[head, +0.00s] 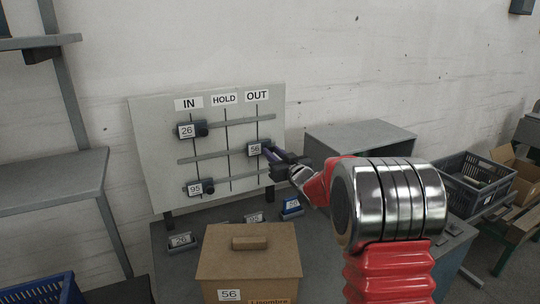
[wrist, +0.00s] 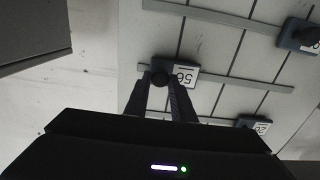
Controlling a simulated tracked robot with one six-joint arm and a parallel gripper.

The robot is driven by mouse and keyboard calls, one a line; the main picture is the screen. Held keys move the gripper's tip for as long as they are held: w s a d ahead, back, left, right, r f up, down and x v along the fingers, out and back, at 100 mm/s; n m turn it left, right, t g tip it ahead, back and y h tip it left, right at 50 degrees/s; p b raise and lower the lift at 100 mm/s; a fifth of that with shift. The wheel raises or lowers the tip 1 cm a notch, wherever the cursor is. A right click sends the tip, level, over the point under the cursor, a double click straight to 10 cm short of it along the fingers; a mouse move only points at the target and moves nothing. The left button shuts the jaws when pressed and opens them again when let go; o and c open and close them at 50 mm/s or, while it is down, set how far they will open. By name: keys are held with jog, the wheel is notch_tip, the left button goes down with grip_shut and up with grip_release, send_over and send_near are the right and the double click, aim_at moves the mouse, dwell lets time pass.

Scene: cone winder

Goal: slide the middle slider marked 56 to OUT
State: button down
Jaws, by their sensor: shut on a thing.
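The middle slider marked 56 (head: 254,149) sits on the middle rail of the pale board, on the vertical line under the OUT label (head: 257,96). My gripper (head: 271,153) reaches it from the right in the head view. In the wrist view the slider marked 56 (wrist: 186,74) appears upside down, and my gripper (wrist: 161,86) is shut on its round dark knob (wrist: 160,77). The fingers hide part of the knob. The HOLD label (head: 224,98) and IN label (head: 188,104) stand further left in the head view.
The slider marked 26 (head: 187,131) on the top rail and the slider marked 95 (head: 195,188) on the bottom rail both sit under IN. A brown box marked 56 (head: 250,258) stands in front of the board. Small numbered blocks lie on the grey table.

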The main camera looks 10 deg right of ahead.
jog(key=shift+d, duration=0.25)
jog(key=c, duration=1.5)
grip_release()
jog(key=shift+c, duration=0.2)
jog(key=shift+s, duration=0.15)
jog(key=s+d, duration=0.1)
jog(key=s, duration=0.8)
jog(key=s+d, duration=0.1)
jog(key=s, duration=0.3)
jog(key=shift+s+d, duration=0.15)
jog(key=shift+d, duration=0.15)
jog(key=shift+f, duration=0.15)
